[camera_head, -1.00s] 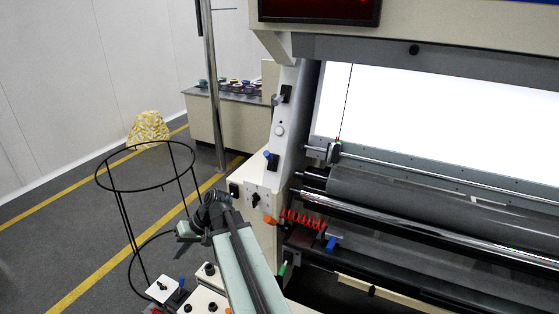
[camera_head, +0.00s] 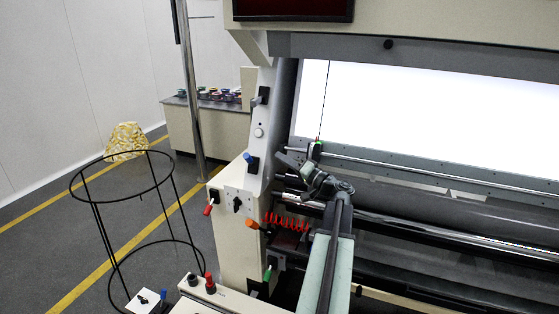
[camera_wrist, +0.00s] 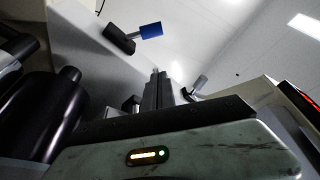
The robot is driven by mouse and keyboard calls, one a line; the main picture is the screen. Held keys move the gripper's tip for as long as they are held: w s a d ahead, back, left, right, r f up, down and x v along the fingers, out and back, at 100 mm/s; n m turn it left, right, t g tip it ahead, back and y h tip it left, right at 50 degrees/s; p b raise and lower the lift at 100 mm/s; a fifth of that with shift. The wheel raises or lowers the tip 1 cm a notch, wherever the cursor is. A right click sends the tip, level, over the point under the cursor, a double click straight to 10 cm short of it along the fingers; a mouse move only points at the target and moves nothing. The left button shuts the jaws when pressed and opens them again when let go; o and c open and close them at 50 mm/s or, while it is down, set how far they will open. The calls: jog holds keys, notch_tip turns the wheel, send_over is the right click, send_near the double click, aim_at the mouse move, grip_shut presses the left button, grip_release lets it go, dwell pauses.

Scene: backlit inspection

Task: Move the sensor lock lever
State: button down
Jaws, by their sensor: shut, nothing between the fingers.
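My gripper (camera_head: 289,161) is in front of the left end of the inspection machine, pointing up and left. In the wrist view its fingers (camera_wrist: 158,88) are together and empty. A blue-handled lever (camera_head: 251,159) sits on the pale side column, left of my gripper and apart from it; it also shows in the wrist view (camera_wrist: 150,31) on a black mount. A grey lever (camera_head: 262,97) is higher on the column, and likely shows in the wrist view (camera_wrist: 200,84). No label tells which lever locks the sensor.
Red (camera_head: 208,210), orange (camera_head: 253,225) and green (camera_head: 267,274) handles stick out lower on the machine, near a red coiled cable (camera_head: 286,221). A black rollers' bank (camera_head: 430,205) lies to the right. A black wire stand (camera_head: 97,219) is at left.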

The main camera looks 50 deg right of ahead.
aim_at(249, 160)
jog(key=w+a+b, duration=0.1)
jog(key=w+a, duration=0.2)
jog(key=w, duration=0.5)
jog(key=shift+w+f, duration=0.2)
jog(key=shift+f, duration=0.1)
